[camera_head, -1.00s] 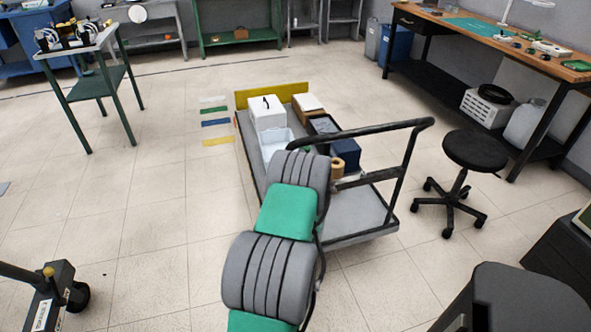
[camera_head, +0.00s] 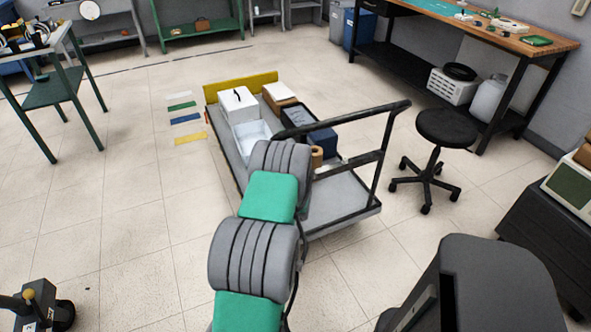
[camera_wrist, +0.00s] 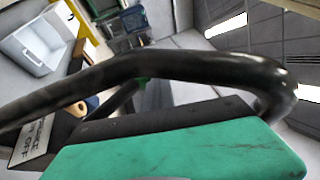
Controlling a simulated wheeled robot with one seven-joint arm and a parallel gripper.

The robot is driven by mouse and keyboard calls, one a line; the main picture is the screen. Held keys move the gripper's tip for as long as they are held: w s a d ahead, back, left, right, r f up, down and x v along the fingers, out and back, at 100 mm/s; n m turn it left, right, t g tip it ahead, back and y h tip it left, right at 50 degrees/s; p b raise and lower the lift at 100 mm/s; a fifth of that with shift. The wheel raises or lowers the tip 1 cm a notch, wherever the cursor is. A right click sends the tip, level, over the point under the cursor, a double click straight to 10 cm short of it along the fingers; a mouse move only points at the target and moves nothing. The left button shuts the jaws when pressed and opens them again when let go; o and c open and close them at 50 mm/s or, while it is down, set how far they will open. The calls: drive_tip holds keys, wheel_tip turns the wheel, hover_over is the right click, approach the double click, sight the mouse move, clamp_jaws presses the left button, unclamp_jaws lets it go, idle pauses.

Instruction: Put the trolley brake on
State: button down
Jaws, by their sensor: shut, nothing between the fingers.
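The trolley has a grey deck (camera_head: 340,205) and a black tubular push handle (camera_head: 392,128) at its near end. In the wrist view the handle (camera_wrist: 160,66) arches across the picture, close to the camera. A plate with lettering ending in "OFF" (camera_wrist: 34,143) shows at lower left beside a black block. I cannot make out the brake lever itself.
The trolley carries a white box (camera_head: 238,102), a pale open bin (camera_head: 251,135), a dark blue box (camera_head: 322,138) and a tan roll (camera_head: 317,156). A black stool (camera_head: 446,127) stands to the right, near a workbench (camera_head: 490,32).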

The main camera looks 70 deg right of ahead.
drive_tip(key=shift+w+r, duration=0.3)
drive_tip(key=shift+w, duration=0.2)
drive_tip(key=b+v, duration=0.6)
drive_tip(key=v, duration=0.2)
drive_tip(key=shift+s+f, duration=0.25)
drive_tip(key=shift+s, duration=0.15)
drive_tip(key=shift+d, duration=0.1)
